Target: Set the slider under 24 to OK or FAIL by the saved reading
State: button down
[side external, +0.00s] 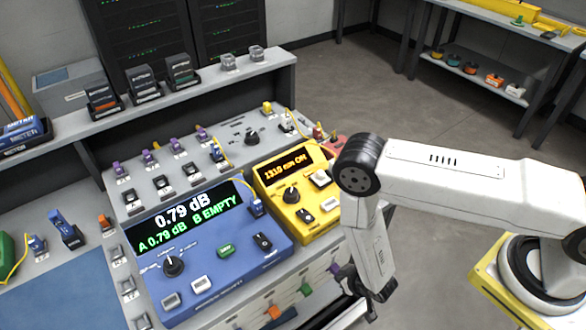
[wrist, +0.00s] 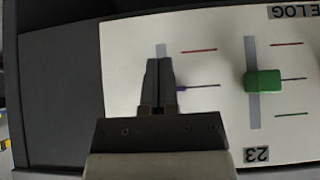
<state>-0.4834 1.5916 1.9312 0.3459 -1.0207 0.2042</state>
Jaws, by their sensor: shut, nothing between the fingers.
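In the wrist view my gripper (wrist: 158,66) is shut and empty, over a pale slot in the white slider panel. A bit of a purple slider (wrist: 181,88) shows just right of the fingers, at the middle mark; the fingers hide the rest, and I cannot tell if they touch it. That slot's number is hidden. The green slider (wrist: 262,82) beside it is labelled 23, upside down. In the side view my gripper (side external: 368,290) is at the panel's right end. The blue meter's display (side external: 185,219) reads 0.79 dB, "A 0.79 dB B EMPTY".
The panel (wrist: 220,135) has red and black marks beside each slot and part of a "LOG" heading at its upper right. A yellow source box (side external: 291,187) reading "1310 nm ON" stands beside the blue meter. Dark space lies left of the panel in the wrist view.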

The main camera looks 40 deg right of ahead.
jog(key=shift+r, duration=1.4)
jog(key=shift+f, duration=0.25)
jog(key=shift+f, duration=0.35)
dwell(0.3)
jog(key=shift+s, duration=0.15)
jog(key=s, duration=0.6)
jog(key=shift+s, duration=0.35)
dwell(0.5)
dwell(0.4)
